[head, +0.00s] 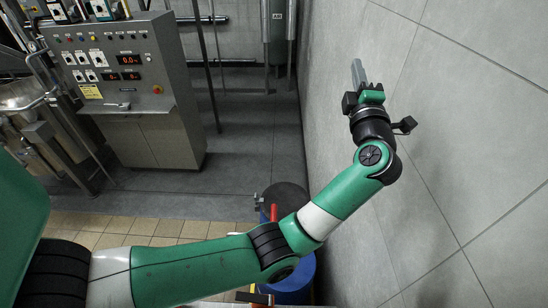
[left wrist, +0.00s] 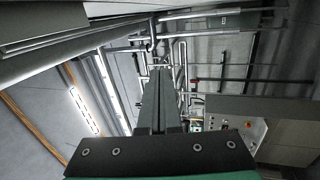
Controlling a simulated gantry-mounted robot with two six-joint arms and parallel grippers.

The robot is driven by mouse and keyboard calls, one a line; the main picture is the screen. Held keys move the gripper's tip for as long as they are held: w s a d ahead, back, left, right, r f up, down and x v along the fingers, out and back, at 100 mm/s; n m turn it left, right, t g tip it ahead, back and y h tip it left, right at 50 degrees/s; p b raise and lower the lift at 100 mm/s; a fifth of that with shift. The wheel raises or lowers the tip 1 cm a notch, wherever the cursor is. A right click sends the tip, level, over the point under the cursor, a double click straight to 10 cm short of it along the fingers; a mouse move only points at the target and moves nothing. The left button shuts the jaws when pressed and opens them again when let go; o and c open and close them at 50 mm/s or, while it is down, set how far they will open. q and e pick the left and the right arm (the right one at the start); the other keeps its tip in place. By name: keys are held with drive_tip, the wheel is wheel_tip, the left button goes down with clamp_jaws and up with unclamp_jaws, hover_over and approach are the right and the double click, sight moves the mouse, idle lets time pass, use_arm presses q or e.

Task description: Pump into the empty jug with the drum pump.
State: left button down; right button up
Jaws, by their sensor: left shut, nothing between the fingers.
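My left gripper (head: 358,72) is raised beside the grey wall at the right of the head view. Its fingers are together and empty, and they also show closed in the left wrist view (left wrist: 160,75). A blue drum (head: 296,289) with a dark top stands on the floor below my left arm, which hides much of it. A red upright part (head: 274,213) shows at the drum, possibly part of the pump. My gripper is well apart from the drum. I cannot make out a jug. My right gripper is not in view.
A grey control cabinet (head: 150,135) with displays and buttons stands at the upper left, beside metal mixer parts (head: 30,105). The tiled wall (head: 460,140) is close to my left arm on the right. Grey floor (head: 240,150) is clear between cabinet and wall.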

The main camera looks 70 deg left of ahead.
use_arm(q)
drive_tip(key=s+a+f+m+g+h+b, duration=0.1)
drive_tip(key=a+f+g+h, duration=0.2)
drive_tip(key=f, duration=1)
drive_tip(key=a+f+g+h+b, duration=0.25)
drive_tip(key=f+h, duration=0.25)
drive_tip(key=f, duration=0.8)
drive_tip(key=s+d+f+g+h+b, duration=0.2)
drive_tip(key=s+f+g+h, duration=0.1)
drive_tip(key=s+f, duration=0.3)
drive_tip(key=s+d+f+g+h+b, duration=0.1)
drive_tip(key=s+f+g+h, duration=0.3)
drive_tip(key=f, duration=0.7)
drive_tip(key=s+d+h, duration=0.1)
drive_tip(key=s+h, duration=0.1)
drive_tip(key=s, duration=0.1)
drive_tip(key=shift+f+b, duration=0.3)
drive_tip(key=shift+b, duration=0.05)
drive_tip(key=shift+f, duration=0.1)
